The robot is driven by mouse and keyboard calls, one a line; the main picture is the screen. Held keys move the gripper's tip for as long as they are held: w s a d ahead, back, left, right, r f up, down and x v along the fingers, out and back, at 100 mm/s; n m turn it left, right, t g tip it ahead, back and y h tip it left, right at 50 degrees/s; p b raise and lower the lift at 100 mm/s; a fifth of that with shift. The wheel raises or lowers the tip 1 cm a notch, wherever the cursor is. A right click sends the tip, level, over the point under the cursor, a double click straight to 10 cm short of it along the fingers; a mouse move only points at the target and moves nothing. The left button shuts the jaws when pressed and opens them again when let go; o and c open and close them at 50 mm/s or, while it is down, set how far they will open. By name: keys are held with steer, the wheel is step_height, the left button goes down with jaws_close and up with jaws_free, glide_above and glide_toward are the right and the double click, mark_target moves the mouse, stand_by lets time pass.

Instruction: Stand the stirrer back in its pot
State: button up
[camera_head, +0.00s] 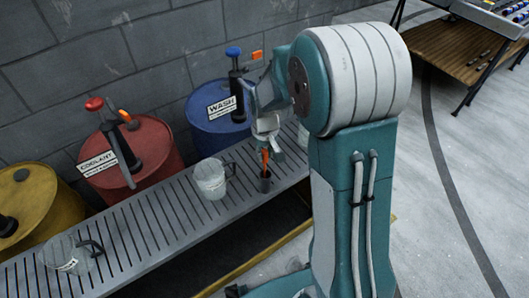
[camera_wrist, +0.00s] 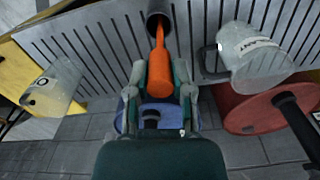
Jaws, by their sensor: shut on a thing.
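The orange stirrer (camera_head: 265,156) is upright or nearly so, directly above the small dark pot (camera_head: 265,182) on the slatted rack. In the wrist view the stirrer (camera_wrist: 160,68) is between the fingers of my gripper (camera_wrist: 160,88), which is shut on it. Its thin end overlaps the mouth of the pot (camera_wrist: 157,20); how deep it reaches inside is hidden. In the head view my gripper (camera_head: 267,132) is partly hidden by my arm.
The slatted rack (camera_head: 150,225) holds a clear jug (camera_head: 211,178) left of the pot and another jug (camera_head: 68,255) farther left. Behind stand a blue WASH drum (camera_head: 215,128), a red COOLANT drum (camera_head: 150,150) and a yellow drum (camera_head: 40,205). Bare rack lies between the jugs.

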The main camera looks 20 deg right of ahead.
steer(key=shift+d+f, duration=0.1)
steer(key=o, duration=0.8)
step_height(320, 180, up, 12)
steer(key=s+r+t, duration=0.2)
steer(key=s+r, duration=0.1)
steer(key=s, duration=0.4)
steer(key=s+r+m+t, duration=0.1)
steer(key=s+r, duration=0.2)
steer(key=s, duration=0.4)
steer(key=s+r+t, duration=0.2)
steer(key=s+r, duration=0.1)
steer(key=s, duration=0.4)
steer(key=shift+m+t, duration=0.3)
steer(key=shift+m, duration=0.1)
steer(key=shift+w, duration=0.1)
